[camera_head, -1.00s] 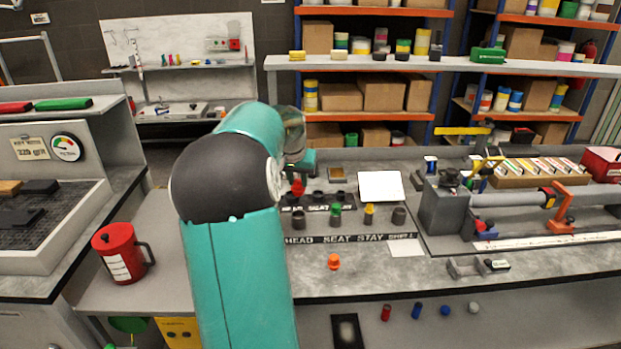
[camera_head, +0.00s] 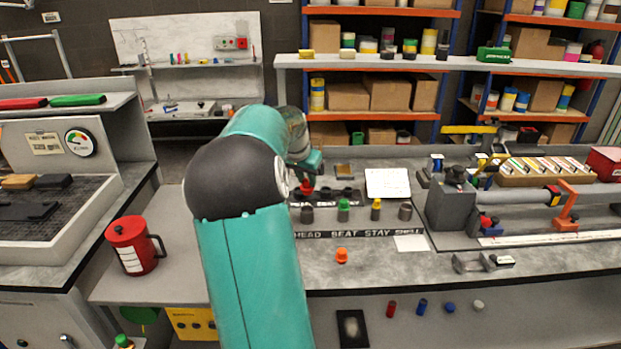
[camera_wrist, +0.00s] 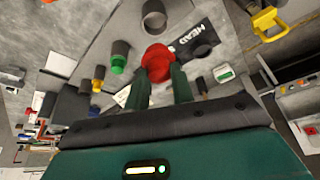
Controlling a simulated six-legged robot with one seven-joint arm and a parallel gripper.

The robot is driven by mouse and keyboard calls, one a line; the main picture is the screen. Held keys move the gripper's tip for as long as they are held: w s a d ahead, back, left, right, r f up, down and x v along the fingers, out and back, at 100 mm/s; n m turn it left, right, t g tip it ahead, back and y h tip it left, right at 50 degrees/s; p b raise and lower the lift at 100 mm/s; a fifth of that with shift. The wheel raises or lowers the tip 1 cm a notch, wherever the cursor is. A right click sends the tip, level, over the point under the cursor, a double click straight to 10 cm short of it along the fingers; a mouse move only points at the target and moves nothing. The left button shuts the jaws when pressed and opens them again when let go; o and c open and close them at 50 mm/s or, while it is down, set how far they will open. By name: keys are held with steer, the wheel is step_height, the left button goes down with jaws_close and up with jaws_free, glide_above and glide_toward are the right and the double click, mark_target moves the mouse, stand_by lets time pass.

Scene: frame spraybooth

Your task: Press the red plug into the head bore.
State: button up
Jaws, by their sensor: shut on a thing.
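My gripper (camera_head: 308,168) is shut on the red plug (camera_head: 307,187), over the left end of the rear row of black sockets (camera_head: 347,193). In the wrist view the red plug (camera_wrist: 157,62) sits between the fingertips, close to a black strip marked HEAD (camera_wrist: 185,36). A dark socket (camera_wrist: 200,47) shows beside that strip. The plug covers what lies beneath it, so I cannot tell whether it is in the bore. An open grey cylinder (camera_head: 307,214) stands in the front row, beside cylinders with green (camera_head: 343,204) and yellow (camera_head: 376,203) tops.
The front strip (camera_head: 360,234) reads HEAD SEAT STAY SHELL. An orange plug (camera_head: 342,255) stands on the bare front worktop. A red jug (camera_head: 133,246) is at left. A grey clamp fixture (camera_head: 452,205) stands to the right, and a white card (camera_head: 387,183) lies behind the cylinders.

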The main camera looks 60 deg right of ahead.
mark_target(304, 188)
steer(key=shift+w, duration=0.15)
steer(key=shift+f, duration=2.4)
steer(key=shift+f, duration=1.35)
steer(key=o, duration=1)
steer(key=shift+o, duration=0.2)
steer(key=v, duration=1.3)
steer(key=shift+r, duration=0.35)
steer(key=shift+a, duration=0.1)
